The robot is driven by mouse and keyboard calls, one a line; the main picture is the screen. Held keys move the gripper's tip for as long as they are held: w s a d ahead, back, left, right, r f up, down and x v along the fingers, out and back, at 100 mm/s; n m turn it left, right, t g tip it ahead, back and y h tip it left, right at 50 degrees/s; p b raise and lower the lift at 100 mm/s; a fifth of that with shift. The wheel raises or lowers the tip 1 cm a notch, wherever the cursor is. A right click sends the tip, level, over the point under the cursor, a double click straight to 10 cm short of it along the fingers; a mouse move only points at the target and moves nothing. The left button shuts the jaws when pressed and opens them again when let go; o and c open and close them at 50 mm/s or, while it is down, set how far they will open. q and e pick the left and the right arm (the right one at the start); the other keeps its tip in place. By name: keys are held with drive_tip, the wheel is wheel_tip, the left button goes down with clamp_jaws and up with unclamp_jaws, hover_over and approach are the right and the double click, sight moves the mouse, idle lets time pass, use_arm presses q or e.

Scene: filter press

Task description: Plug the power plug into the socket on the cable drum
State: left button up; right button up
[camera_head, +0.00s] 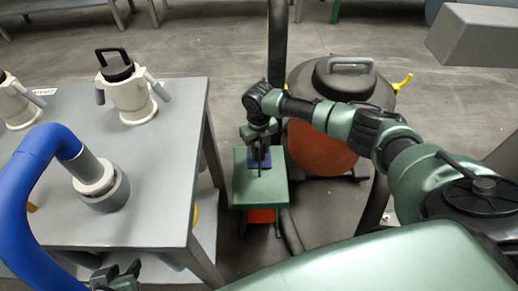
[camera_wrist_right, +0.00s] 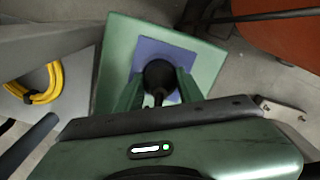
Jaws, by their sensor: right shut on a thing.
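My right gripper (camera_wrist_right: 158,88) is shut on a round black part, the power plug (camera_wrist_right: 160,76) by its look, with a green finger on each side. The plug is over a blue square (camera_wrist_right: 142,50) on a green-topped stand (camera_wrist_right: 118,38). I cannot tell whether the plug touches the blue square. In the head view the stand (camera_head: 245,187) is right of the grey table, with my right gripper (camera_head: 260,160) above it. My left gripper (camera_head: 120,272) is low at the bottom edge, its fingers apart and empty. I cannot make out the cable drum or its socket for certain.
A grey table (camera_head: 165,160) at left holds white-and-grey fittings (camera_head: 128,95) and a thick blue hose (camera_head: 22,190). A black and orange-red barrel (camera_head: 320,145) stands right of the stand. A yellow coil (camera_wrist_right: 38,92) lies at left in the wrist view.

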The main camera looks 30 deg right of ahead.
use_arm(q)
drive_tip(key=shift+w+d+r, duration=0.1)
drive_tip(key=shift+w+r, duration=0.1)
drive_tip(key=shift+w, duration=0.15)
use_arm(e)
drive_tip(key=shift+f, duration=0.1)
use_arm(q)
drive_tip(key=shift+w+r, duration=0.1)
drive_tip(key=shift+w, duration=0.1)
drive_tip(key=shift+d, duration=0.1)
use_arm(e)
drive_tip(key=shift+f, duration=0.1)
use_arm(q)
drive_tip(key=shift+w+r+t, duration=0.2)
drive_tip(key=shift+w+t, duration=0.1)
drive_tip(key=shift+t, duration=0.1)
drive_tip(key=shift+w+d+r, duration=0.15)
drive_tip(key=shift+w+r, duration=0.1)
drive_tip(key=shift+w, duration=0.1)
use_arm(e)
drive_tip(key=shift+f, duration=0.15)
drive_tip(key=o, duration=1.3)
use_arm(q)
drive_tip(key=shift+w+r+t, duration=0.1)
drive_tip(key=shift+t, duration=0.2)
use_arm(e)
drive_tip(key=shift+o, duration=0.2)
